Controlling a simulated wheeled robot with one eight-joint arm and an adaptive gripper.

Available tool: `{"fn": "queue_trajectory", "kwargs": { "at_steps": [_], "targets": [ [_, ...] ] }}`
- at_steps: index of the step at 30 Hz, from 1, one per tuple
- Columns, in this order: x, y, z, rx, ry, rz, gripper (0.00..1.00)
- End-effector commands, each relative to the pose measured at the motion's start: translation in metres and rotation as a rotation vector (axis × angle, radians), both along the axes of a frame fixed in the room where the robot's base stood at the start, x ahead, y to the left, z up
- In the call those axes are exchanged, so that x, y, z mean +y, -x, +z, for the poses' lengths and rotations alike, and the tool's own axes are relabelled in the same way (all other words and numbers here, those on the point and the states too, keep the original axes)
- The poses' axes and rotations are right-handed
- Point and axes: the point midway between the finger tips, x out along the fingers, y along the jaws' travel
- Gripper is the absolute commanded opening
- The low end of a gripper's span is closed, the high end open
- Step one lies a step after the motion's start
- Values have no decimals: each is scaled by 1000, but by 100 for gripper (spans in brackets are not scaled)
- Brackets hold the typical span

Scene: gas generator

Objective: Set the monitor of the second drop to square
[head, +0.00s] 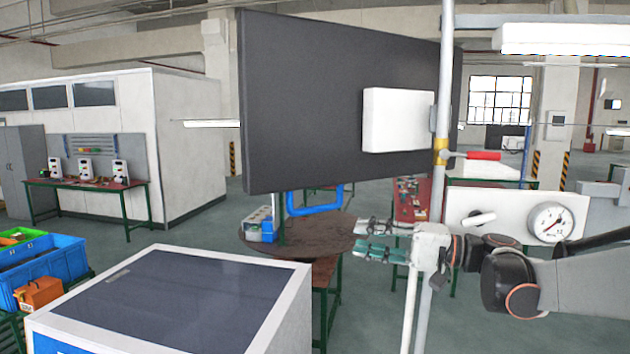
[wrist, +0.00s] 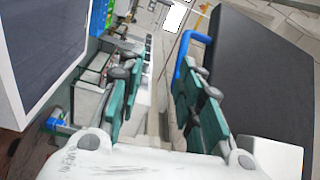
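The monitor (head: 310,95) shows its dark back in the head view, mounted by a white box (head: 398,120) on an upright pole (head: 442,130). It is turned at an angle to my view; its screen is hidden. A blue handle (head: 318,208) hangs below its lower edge. My gripper (head: 368,240) is below the monitor, right of the handle, fingers pointing left. In the wrist view the fingers (wrist: 158,75) are spread with nothing between them. The handle (wrist: 182,58) is beyond the right finger's tip, and the monitor (wrist: 255,85) fills the right side.
A white cabinet with a dark top (head: 185,300) stands in front. A round brown table (head: 330,236) lies behind the gripper. A red-handled lever (head: 482,155) sits on the pole, and a pressure gauge (head: 549,222) is on the right. Blue crates (head: 45,275) stand left.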

Motion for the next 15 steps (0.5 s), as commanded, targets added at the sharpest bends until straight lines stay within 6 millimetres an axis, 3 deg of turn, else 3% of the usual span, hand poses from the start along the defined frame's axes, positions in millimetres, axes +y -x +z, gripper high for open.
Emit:
{"fn": "queue_trajectory", "kwargs": {
  "at_steps": [2,7,11,15],
  "targets": [
    [-13,-3,21,-21,-39,9,33],
    [-21,-5,31,-42,-76,21,33],
    [-11,-8,32,-43,-78,25,33],
    [11,-15,36,-41,-77,26,33]
  ]
}}
